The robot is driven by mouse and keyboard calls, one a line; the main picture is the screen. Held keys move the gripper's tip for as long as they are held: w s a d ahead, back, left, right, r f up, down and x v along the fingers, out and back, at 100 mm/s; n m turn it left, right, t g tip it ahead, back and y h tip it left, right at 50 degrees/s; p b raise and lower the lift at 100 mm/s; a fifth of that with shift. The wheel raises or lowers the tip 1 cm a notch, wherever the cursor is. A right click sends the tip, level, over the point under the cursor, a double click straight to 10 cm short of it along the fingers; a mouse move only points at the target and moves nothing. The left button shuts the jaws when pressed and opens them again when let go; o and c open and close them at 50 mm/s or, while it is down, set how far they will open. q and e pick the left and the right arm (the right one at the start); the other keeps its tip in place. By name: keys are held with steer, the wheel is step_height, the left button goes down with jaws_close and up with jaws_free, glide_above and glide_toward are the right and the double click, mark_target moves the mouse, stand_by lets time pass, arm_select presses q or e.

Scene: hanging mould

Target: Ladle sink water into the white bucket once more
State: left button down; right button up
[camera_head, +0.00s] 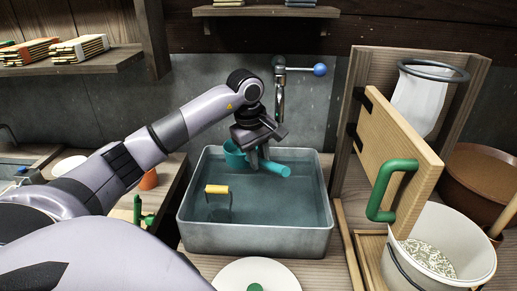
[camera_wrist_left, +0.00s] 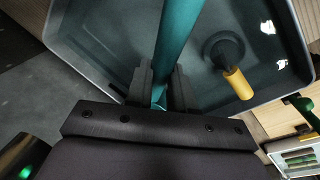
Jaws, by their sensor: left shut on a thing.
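My left gripper (camera_head: 258,160) is shut on the handle of a teal ladle (camera_head: 276,168). The ladle is at the back of the grey sink (camera_head: 258,240), its cup to the left of the fingers and its handle end to the right. I cannot tell whether the cup touches the water (camera_head: 275,205). In the left wrist view, the ladle handle (camera_wrist_left: 177,35) runs up from between the fingers (camera_wrist_left: 160,85). The white bucket (camera_head: 455,240) stands at the lower right with pale, speckled contents. My right gripper is not in view.
A yellow-handled tool (camera_head: 217,189) stands in the sink's left part. A wooden panel with a green handle (camera_head: 385,190) rises between sink and bucket. A tap (camera_head: 280,90) is on the wall behind. A white round lid (camera_head: 285,275) lies in front of the sink.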

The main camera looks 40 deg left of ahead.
arm_select(q)
step_height(320, 180, down, 10)
steer(key=b, duration=0.6)
steer(key=shift+r, duration=0.4)
stand_by(0.7)
steer(key=shift+r+p, duration=0.35)
steer(key=shift+r, duration=0.15)
step_height(320, 180, up, 9)
steer(key=p, duration=0.7)
steer(key=shift+r, duration=2.5)
steer(key=shift+d, duration=0.1)
